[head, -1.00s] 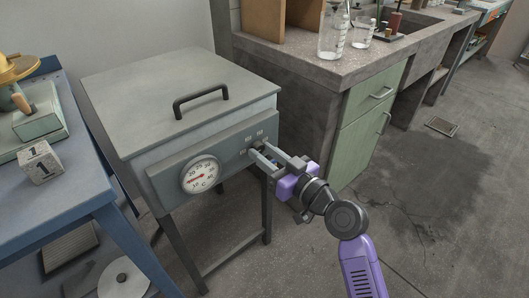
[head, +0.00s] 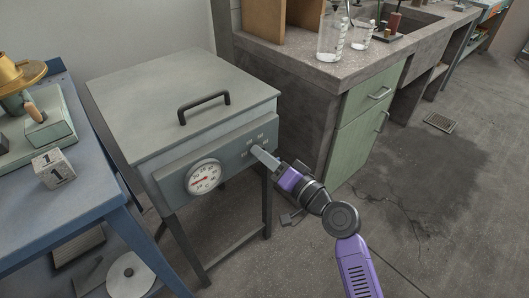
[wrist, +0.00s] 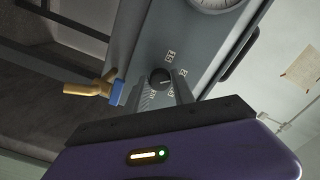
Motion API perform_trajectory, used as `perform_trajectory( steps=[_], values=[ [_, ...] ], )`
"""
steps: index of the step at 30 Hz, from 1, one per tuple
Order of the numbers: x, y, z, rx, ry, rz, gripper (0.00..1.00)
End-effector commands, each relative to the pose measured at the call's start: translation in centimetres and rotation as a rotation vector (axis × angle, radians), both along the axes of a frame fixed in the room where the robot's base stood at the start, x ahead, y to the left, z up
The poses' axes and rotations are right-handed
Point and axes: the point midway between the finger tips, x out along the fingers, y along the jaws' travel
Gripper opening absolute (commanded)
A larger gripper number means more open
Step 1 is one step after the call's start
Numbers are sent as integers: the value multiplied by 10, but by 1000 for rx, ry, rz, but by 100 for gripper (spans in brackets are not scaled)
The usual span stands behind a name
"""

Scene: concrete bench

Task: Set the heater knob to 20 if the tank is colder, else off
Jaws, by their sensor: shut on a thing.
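The tank (head: 185,100) is a grey lidded box on dark legs. Its front panel (head: 225,158) carries a round white gauge (head: 205,177) with a red needle pointing left; its figures are too small to read surely. The dark heater knob (wrist: 160,76) shows in the wrist view between my fingers, with a pale pointer mark and small labels around it. My gripper (head: 260,155) is at the panel, shut on the knob, its fingers turned nearly one above the other in the head view. The gripper hides the knob there. The gauge's edge (wrist: 215,3) also shows in the wrist view.
A brass tap with a blue collar (wrist: 95,88) sits beside the panel in the wrist view. A blue table (head: 90,190) with a numbered cube (head: 54,168) stands left. A concrete bench (head: 300,65) with glassware stands right. Floor in front is open.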

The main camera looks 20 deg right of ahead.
Motion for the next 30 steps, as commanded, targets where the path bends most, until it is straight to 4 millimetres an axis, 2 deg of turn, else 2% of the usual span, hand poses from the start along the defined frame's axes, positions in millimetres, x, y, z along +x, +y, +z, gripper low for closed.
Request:
perform_trajectory(
  steps=[9,25,26,28,30],
  values=[
    [0,-1,0,106,35,-3,0],
    [0,-1,-1,124,41,-3,0],
    [0,-1,-1,124,41,-3,36],
    [0,-1,-1,124,41,-3,50],
    [0,-1,0,124,41,-3,52]
  ],
)
